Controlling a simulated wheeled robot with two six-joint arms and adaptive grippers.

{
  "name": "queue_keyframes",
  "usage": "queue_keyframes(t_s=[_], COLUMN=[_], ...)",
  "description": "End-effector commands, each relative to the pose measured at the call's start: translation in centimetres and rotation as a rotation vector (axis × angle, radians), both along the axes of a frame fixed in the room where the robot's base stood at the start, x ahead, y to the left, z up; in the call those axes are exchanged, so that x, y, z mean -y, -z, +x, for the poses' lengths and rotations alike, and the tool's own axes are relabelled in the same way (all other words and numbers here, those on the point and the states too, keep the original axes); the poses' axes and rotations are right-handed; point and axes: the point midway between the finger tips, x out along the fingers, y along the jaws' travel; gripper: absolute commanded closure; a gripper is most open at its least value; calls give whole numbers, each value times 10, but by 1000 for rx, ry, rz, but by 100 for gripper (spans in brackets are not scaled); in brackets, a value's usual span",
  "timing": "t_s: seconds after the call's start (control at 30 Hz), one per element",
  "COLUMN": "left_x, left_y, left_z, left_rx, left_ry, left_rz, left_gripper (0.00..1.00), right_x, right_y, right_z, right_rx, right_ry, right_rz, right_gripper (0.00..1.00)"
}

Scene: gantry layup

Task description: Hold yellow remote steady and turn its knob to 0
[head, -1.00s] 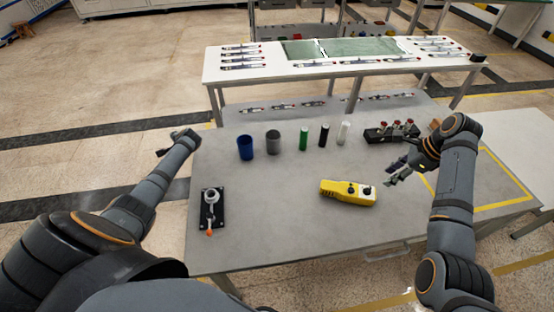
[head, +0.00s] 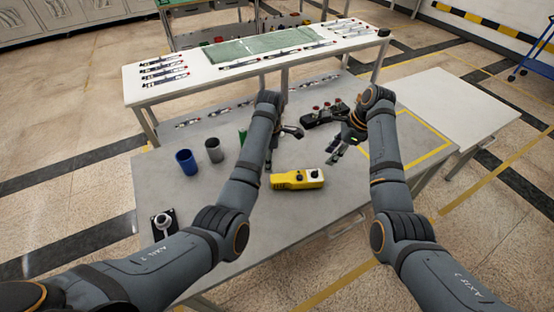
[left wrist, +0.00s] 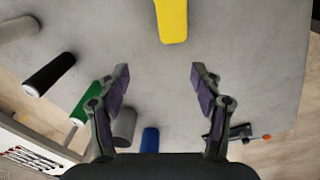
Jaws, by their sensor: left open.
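The yellow remote (head: 297,179) lies flat on the grey table, with dark knobs on its top face. In the left wrist view one end of the yellow remote (left wrist: 172,22) shows at the top, beyond the fingertips. My left gripper (left wrist: 159,75) is open and empty above the table; in the head view it is partly hidden by its own arm, just behind the remote. My right gripper (head: 336,150) is to the right of and behind the remote, apart from it. Its fingers are small in the picture, and I cannot tell whether they are open. The knob's setting is too small to read.
A blue cup (head: 186,162), a grey cylinder (head: 214,150) and a partly hidden green cylinder (head: 242,136) stand left of my left arm. A black fixture (head: 163,224) sits at the front left. A dark rack (head: 322,114) stands behind the remote. Bare table lies right of it.

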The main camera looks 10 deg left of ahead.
Motion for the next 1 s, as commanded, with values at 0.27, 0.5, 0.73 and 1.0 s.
queue_keyframes(t_s=[0.27,0.5,0.73,1.0], left_x=[30,29,28,29], left_y=[-5,20,67,98], left_z=[-12,-13,-12,-12], left_rx=[-43,-45,-44,-42], left_ry=[-121,-120,-120,-119], left_rz=[-46,-45,-44,-46], left_gripper=[34,34,34,34], right_x=[0,0,0,0], right_y=[0,0,0,0], right_z=[0,0,0,0], right_rx=[0,0,0,0], right_ry=[0,0,0,0], right_rz=[0,0,0,0], right_gripper=[62,62,62,62])
